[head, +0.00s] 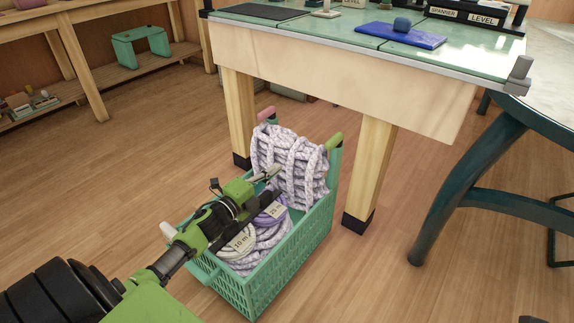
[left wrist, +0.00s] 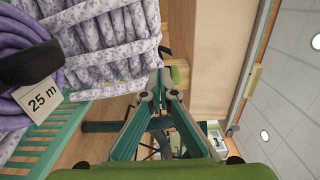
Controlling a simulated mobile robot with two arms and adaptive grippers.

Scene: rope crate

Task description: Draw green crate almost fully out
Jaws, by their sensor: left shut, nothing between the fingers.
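The green crate (head: 262,286) stands on the wooden floor, with its near part in front of the workbench and its far end by the workbench legs. It holds coiled white and lilac ropes, with a tall bundle (head: 290,165) at the far end and tagged coils (head: 255,240) nearer. My left gripper (head: 272,173) is over the crate, its fingers together and empty, close to the tall bundle. In the left wrist view the closed fingertips (left wrist: 160,88) show beside the ropes and a "25 m" tag (left wrist: 38,102). Part of the crate is hidden behind my left arm. My right gripper does not show.
The workbench (head: 330,70) has wooden legs on both sides of the crate's far end (head: 368,175). A dark teal curved table leg (head: 450,195) stands at the right. Open floor lies left of the crate.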

